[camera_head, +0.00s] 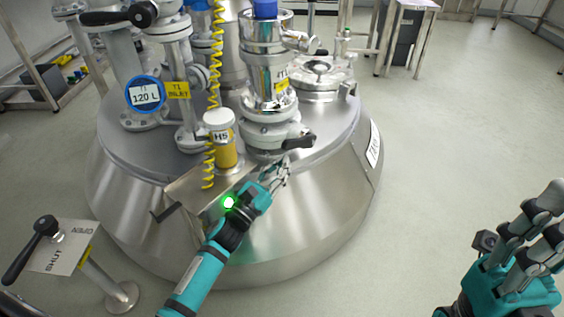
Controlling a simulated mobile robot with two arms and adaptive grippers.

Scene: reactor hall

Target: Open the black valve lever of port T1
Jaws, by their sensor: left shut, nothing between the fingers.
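The steel reactor vessel (305,225) fills the middle, with pipe ports on its lid. A yellow T1 INLET tag (178,90) hangs on the left pipe, and a black lever (105,18) shows at the upper left. A second black lever (299,141) points right from the base of the central port (270,108), which bears a partly readable yellow label. Which lever belongs to T1 is unclear. My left gripper (281,170) is shut and empty, just below the central port's lever, apparently apart from it. My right gripper (552,212) is at the lower right, fingers parted, away from the vessel.
A yellow H5 cylinder (223,142) and a coiled yellow hose (212,80) stand left of the central port. A black-handled lever on a stand with an OPEN/SHUT plate (62,248) is at the lower left. A bench (408,30) stands behind. The right floor is clear.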

